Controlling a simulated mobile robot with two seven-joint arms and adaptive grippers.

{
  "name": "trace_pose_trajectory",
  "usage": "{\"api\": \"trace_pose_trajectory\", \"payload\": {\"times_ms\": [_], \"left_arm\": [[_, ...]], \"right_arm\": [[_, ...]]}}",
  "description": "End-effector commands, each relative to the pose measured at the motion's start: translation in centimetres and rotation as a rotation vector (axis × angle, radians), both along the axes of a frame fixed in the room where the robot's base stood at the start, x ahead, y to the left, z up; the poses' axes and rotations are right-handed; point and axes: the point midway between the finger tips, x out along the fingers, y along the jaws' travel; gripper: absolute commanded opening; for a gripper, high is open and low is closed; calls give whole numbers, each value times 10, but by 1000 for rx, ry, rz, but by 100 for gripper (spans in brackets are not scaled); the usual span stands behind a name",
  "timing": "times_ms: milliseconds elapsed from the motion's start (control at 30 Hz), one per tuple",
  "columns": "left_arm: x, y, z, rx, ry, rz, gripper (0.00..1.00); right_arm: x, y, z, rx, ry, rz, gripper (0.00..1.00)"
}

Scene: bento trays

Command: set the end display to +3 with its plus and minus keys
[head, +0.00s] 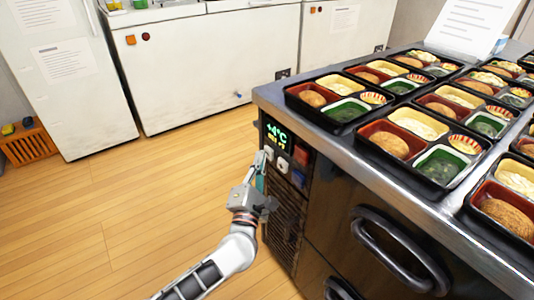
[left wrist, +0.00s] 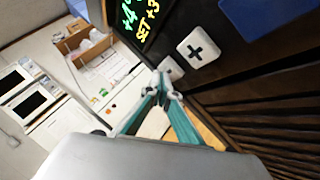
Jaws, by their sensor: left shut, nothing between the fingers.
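The end display (head: 276,134) is a dark panel with green digits on the end of the steel counter. In the left wrist view the display (left wrist: 138,20) shows +4 on one line and a yellow SET line that seems to read +3. The white plus key (left wrist: 198,47) is clear of my fingers. A second white key (left wrist: 172,68), presumably the minus key, is partly hidden behind my fingertips. My left gripper (left wrist: 163,90) is shut and empty, its tips close to that second key; I cannot tell whether they touch. In the head view the left gripper (head: 262,168) is beside the panel.
Red (head: 301,155) and blue (head: 298,178) parts sit right of the keys. Several bento trays (head: 390,158) cover the steel counter (head: 345,146). Dark drawers with a handle (head: 400,258) are below. White freezers (head: 210,62) line the back.

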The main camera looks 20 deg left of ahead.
Motion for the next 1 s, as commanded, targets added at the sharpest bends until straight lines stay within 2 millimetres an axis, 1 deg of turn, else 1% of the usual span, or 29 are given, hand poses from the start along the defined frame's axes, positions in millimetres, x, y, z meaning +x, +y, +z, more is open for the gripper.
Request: {"api": "trace_pose_trajectory", "payload": {"times_ms": [33, 167, 567, 1000], "left_arm": [[-2, 2, 2, 0, -2, 0, 0], [-7, 6, 2, 0, -2, 0, 0], [-10, 8, 1, 1, -1, 1, 0], [-39, 32, 3, 1, -4, 1, 0]], "right_arm": [[2, 0, 3, 0, -7, -1, 40], [3, 0, 7, 0, -15, 0, 40], [3, 0, 8, 0, -16, 0, 40], [12, 0, 29, 0, -57, 0, 40]]}}
